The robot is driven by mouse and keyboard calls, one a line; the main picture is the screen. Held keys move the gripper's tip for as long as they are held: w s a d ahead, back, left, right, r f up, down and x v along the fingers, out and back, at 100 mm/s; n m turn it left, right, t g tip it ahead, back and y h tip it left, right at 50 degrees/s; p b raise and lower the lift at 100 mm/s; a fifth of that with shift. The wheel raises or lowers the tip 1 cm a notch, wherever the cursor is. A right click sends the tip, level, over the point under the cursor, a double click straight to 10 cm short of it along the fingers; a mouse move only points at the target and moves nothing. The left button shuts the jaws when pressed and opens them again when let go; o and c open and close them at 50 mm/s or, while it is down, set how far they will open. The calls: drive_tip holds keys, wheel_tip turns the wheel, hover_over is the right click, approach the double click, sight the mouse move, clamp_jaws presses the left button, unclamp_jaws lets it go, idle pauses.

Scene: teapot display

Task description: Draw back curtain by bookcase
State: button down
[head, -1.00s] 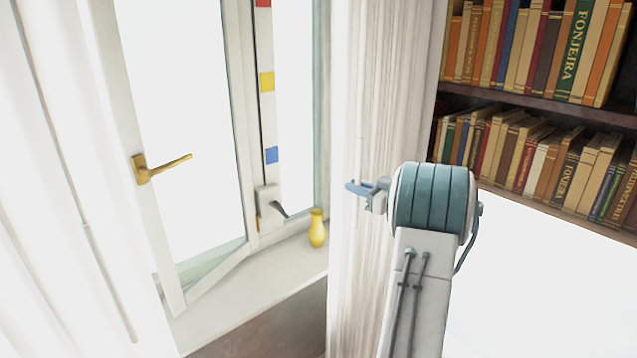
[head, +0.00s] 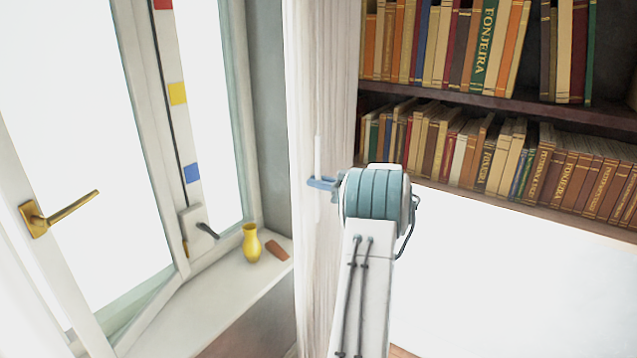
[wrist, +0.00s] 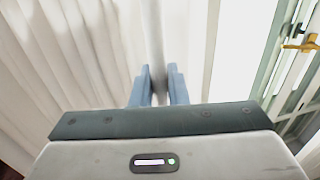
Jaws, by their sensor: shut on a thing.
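The white curtain (head: 312,90) by the bookcase hangs in a narrow gathered bundle between the window and the shelves. My gripper (head: 318,183) is at the curtain's face, about halfway up the picture. In the wrist view my gripper (wrist: 158,88) has its two blue fingers close together on a fold of the curtain (wrist: 90,50), a pale strip between them. The bookcase (head: 520,105) stands right of the curtain, with rows of books on dark shelves.
A window with a brass handle (head: 60,212) stands at the left, one sash tilted inward. A yellow vase (head: 252,243) and a small brown block (head: 278,250) sit on the sill (head: 200,305). A bright white surface (head: 490,275) lies below the bookcase.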

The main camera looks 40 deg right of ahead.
drive_tip(key=c, duration=1.5)
unclamp_jaws()
drive_tip(key=shift+w, duration=0.1)
drive_tip(key=shift+b+v, duration=2.05)
drive_tip(key=shift+v, duration=4.85)
